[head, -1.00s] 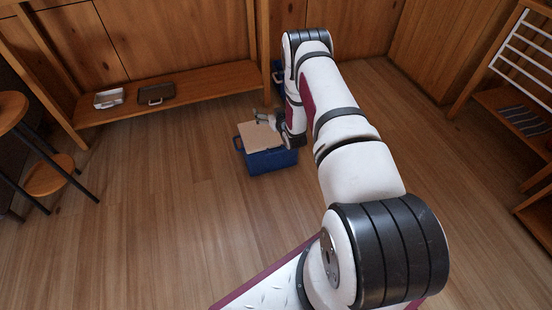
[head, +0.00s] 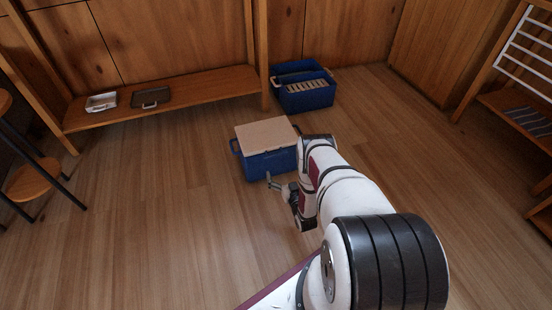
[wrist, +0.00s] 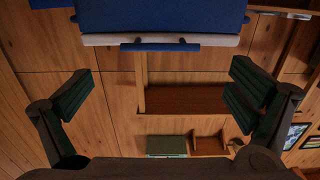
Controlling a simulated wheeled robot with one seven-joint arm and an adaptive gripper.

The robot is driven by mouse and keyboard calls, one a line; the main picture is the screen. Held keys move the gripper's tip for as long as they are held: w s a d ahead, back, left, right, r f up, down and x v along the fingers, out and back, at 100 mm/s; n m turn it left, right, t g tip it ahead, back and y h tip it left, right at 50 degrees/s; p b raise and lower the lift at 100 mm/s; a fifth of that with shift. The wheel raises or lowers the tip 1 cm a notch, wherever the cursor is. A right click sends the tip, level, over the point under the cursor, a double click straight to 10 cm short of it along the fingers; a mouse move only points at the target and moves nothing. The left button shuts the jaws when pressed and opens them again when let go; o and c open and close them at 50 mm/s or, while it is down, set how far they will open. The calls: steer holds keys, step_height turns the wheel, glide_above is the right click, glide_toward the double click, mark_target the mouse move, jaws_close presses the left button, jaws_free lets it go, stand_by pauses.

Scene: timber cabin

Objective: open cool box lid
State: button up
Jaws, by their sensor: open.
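The blue cool box (head: 267,165) stands on the floor, its pale lid (head: 265,134) lying flat and shut on top. In the wrist view the picture is upside down: the blue body (wrist: 160,15) is at the top edge, with the pale lid edge (wrist: 105,40) under it and a blue handle bar (wrist: 160,47) along it. My gripper (head: 281,184) is near the box's front, on the near side. It is open and empty; its two fingers spread wide in the wrist view (wrist: 160,90), apart from the handle. Its exact distance to the box is unclear.
A second blue crate (head: 304,95) with slotted contents stands behind, near the wall. A low wooden shelf (head: 190,92) at the back left holds a white tray (head: 101,102) and a dark tray (head: 150,97). Stools (head: 38,180) stand at left, a rack (head: 520,60) at right.

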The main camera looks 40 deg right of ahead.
steer(key=b+x, duration=0.3)
steer(key=x, duration=0.6)
steer(key=shift+w+b, duration=0.3)
steer(key=shift+w, duration=0.1)
